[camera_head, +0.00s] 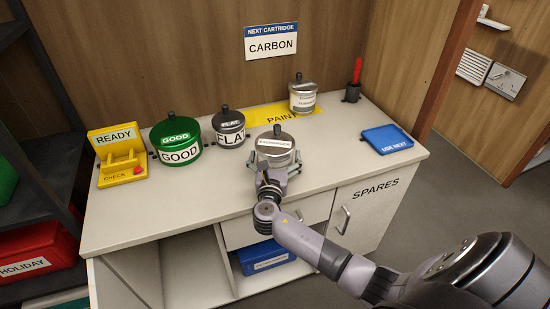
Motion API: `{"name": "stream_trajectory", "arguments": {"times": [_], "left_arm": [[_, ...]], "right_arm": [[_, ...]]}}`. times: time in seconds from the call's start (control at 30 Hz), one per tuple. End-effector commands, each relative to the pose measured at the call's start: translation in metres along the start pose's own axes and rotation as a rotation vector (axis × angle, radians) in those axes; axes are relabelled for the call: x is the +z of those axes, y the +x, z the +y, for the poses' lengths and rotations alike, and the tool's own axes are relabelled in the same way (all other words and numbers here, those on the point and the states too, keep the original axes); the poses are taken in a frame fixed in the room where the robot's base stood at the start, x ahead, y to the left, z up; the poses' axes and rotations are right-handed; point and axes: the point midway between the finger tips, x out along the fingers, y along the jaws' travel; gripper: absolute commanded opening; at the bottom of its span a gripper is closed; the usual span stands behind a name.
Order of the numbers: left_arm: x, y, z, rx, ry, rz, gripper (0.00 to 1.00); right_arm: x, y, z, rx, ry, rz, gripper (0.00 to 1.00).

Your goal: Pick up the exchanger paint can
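A silver-grey paint can (279,157) with a dark knob and a white label, which seems to read "EXCHANGER", is near the front middle of the counter. My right gripper (273,168) reaches it from the front, with one finger on each side of the can. I cannot tell whether the fingers press on it, or whether the can rests on the counter or is slightly above it. A second pale grey can (303,103) with a small label stands behind on the yellow PAINT mat (262,118). My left gripper is not in view.
On the counter (212,184) stand a grey FLAT can (229,125), a green GOOD can (177,153) and a yellow READY stand (119,171) at left. A blue USE NEXT tray (386,139) and a red-handled tool (356,75) in a dark holder are at right. A CARBON sign (271,46) hangs behind.

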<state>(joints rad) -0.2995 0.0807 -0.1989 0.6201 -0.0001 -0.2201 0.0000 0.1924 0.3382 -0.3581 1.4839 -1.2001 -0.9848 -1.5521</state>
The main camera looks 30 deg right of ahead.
Motion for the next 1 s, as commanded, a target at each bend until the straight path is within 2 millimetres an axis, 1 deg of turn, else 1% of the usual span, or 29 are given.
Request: {"name": "stream_trajectory", "arguments": {"times": [0.03, 0.07, 1.0], "left_arm": [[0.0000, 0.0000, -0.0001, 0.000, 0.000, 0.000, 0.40], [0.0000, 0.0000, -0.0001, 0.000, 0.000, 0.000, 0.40], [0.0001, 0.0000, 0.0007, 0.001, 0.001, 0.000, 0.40]], "right_arm": [[-0.0001, -0.0002, 0.0000, 0.000, 0.000, 0.000, 0.99], [-0.0001, -0.0003, 0.0000, 0.000, 0.000, 0.000, 0.97], [-0.0003, -0.0009, 0.0004, 0.001, 0.000, 0.001, 0.35]]}}
